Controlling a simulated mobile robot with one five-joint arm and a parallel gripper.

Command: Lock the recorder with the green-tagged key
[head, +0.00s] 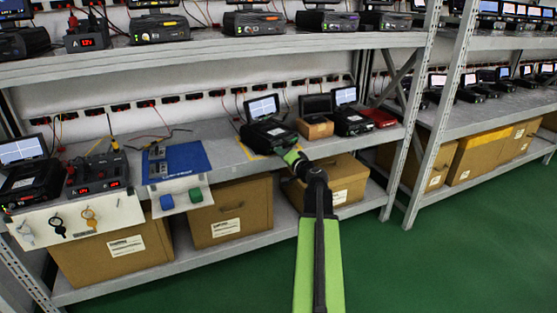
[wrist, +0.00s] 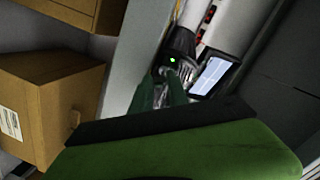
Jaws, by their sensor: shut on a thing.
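The recorder (head: 268,134) is a black box with a lit screen (head: 262,107) on the middle shelf, within yellow floor marks. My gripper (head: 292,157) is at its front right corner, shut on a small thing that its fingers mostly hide. This fits a key, but I cannot make out a green tag. In the wrist view my green fingers (wrist: 162,92) point at the recorder's dark front (wrist: 178,48), close to a small green light (wrist: 172,59). Whether the held thing touches or enters the lock cannot be told. The recorder's screen (wrist: 214,76) is right of the fingertips.
A white board (head: 125,212) with hanging keys, including black (head: 58,225) and yellow (head: 90,217) ones, is at left. A blue mat (head: 180,160) lies beside it. A small cardboard box (head: 315,129) stands right of the recorder. Cartons (head: 231,212) fill the lower shelf. Green floor is clear.

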